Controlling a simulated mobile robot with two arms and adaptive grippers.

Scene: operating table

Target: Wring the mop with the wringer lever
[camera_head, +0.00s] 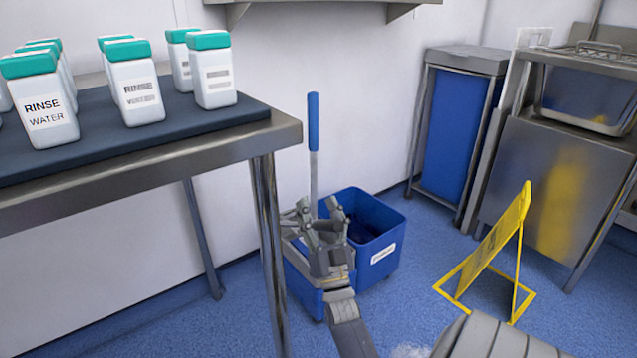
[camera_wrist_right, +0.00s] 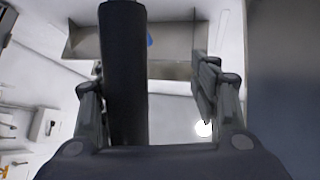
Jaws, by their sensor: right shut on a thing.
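A blue mop bucket (camera_head: 362,255) stands on the floor beyond the metal table. An upright pole with a grey shaft and blue grip (camera_head: 313,122) rises at its left side. My right gripper (camera_head: 319,207) is at the bucket's near left side, in front of the lower pole. In the right wrist view a dark bar, seemingly the wringer lever (camera_wrist_right: 123,70), runs between the fingers, and the gripper (camera_wrist_right: 150,100) is shut on it. The gripper hides much of the wringer area. My left gripper is out of view.
A metal table (camera_head: 284,132) with several rinse-water bottles (camera_head: 136,85) stands at left. A yellow floor sign (camera_head: 497,240) stands right of the bucket. A blue-sided bin (camera_head: 455,135) and a metal unit (camera_head: 550,180) stand behind. Floor between bucket and sign is clear.

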